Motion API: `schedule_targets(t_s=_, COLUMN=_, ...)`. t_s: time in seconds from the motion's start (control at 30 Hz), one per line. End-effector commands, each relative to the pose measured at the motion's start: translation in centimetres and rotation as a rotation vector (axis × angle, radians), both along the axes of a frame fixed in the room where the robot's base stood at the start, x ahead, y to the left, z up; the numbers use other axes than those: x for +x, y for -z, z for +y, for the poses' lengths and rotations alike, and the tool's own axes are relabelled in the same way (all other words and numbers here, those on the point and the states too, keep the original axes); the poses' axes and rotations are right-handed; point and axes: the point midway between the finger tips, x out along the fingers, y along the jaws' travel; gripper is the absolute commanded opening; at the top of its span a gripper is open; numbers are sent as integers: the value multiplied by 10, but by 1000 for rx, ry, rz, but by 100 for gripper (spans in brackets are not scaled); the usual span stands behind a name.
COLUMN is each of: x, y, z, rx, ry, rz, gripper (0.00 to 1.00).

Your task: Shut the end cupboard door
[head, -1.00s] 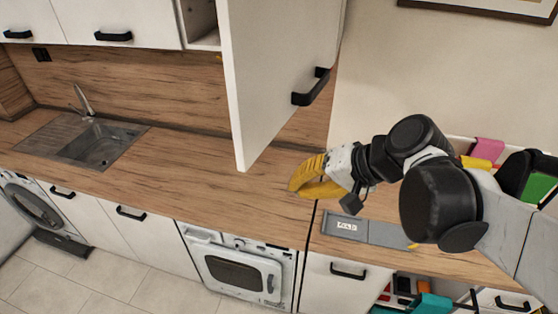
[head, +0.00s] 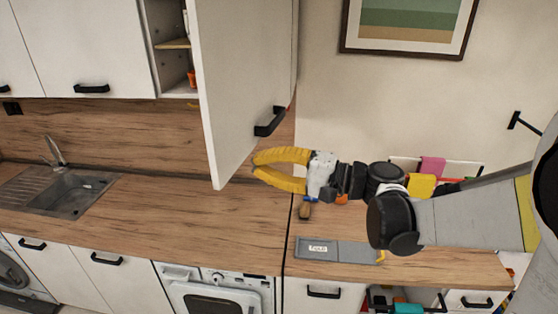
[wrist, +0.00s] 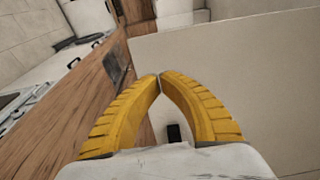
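The end cupboard door (head: 240,75) is a white wall-cupboard door. It stands wide open, jutting out toward me, with a black bar handle (head: 270,121) low on its face. Behind it to the left, part of the open cupboard's inside (head: 172,55) shows, with a shelf. My gripper (head: 254,165) has yellow fingers and is just below the handle, near the door's lower edge; I cannot tell whether it touches the door. In the wrist view, the fingertips (wrist: 160,76) meet with nothing between them, and the door's pale panel (wrist: 235,75) fills the right side.
A wood worktop (head: 180,220) runs below, with a sink (head: 68,192) at left. On its right part lie a grey tray (head: 345,250) and a small brown-and-blue item (head: 306,209). A framed picture (head: 410,25) hangs on the right wall. Coloured items stand behind my arm.

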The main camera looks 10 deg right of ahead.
Motion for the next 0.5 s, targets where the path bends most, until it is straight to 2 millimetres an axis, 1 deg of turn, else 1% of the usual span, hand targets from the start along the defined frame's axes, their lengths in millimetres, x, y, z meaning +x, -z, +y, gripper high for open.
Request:
schedule_targets(t_s=0.03, x=4, y=-2, z=10, rx=0, ry=-4, rz=0, gripper=0)
schedule_targets(t_s=0.2, x=17, y=-2, z=32, rx=0, ry=-2, rz=0, gripper=0)
schedule_targets(t_s=0.33, x=23, y=-1, z=40, rx=-1, ry=0, rz=1, gripper=0)
schedule_targets(t_s=0.5, x=25, y=0, z=44, rx=-1, ry=1, rz=1, gripper=0)
